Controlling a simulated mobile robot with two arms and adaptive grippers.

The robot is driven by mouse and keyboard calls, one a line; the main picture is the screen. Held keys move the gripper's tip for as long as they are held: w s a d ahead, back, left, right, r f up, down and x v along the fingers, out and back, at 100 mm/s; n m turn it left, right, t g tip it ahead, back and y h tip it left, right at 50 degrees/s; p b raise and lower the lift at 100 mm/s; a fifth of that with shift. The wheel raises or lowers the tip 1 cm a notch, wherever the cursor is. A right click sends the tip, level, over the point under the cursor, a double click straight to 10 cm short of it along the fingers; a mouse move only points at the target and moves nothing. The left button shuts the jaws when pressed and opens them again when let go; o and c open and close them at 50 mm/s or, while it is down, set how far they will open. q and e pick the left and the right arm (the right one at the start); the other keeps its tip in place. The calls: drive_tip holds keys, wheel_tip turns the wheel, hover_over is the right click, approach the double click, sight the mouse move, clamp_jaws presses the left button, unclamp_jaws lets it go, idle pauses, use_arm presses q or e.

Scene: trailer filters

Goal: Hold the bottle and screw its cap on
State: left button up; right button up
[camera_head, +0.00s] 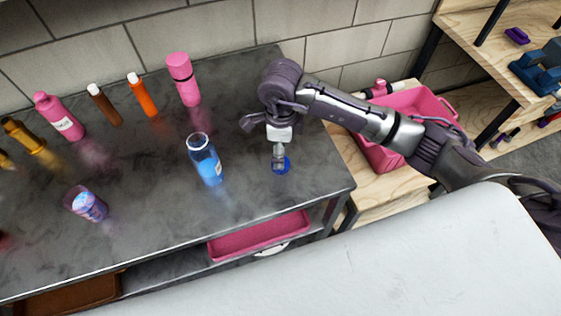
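The bottle (205,161) is clear with blue in its lower part. It stands upright on the dark worktop, and its top looks open. A round blue cap (287,165) is to its right, near the worktop's right end. My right gripper (279,160) points down with its fingertips over the cap, partly covering it. I cannot tell whether the fingers are closed on the cap or whether it rests on the worktop. My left gripper is out of view, and nothing holds the bottle.
A patterned cup (86,204) stands left of the bottle. A pink bottle (183,79), an orange bottle (142,95) and several others line the back. A pink crate (378,157) sits right of the worktop (150,170), and a pink tray (258,237) lies below it. The worktop around the bottle is clear.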

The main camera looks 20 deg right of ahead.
sight(287, 164)
drive_tip(key=shift+s+f+p, duration=0.1)
drive_tip(key=shift+f+p, duration=0.2)
drive_tip(key=shift+f, duration=0.1)
wheel_tip(287, 164, down, 4)
drive_tip(key=shift+s+a+r+p, duration=0.15)
drive_tip(key=shift+r+p, duration=0.05)
drive_tip(key=shift+p, duration=0.4)
drive_tip(key=shift+f, duration=0.4)
drive_tip(key=c, duration=0.8)
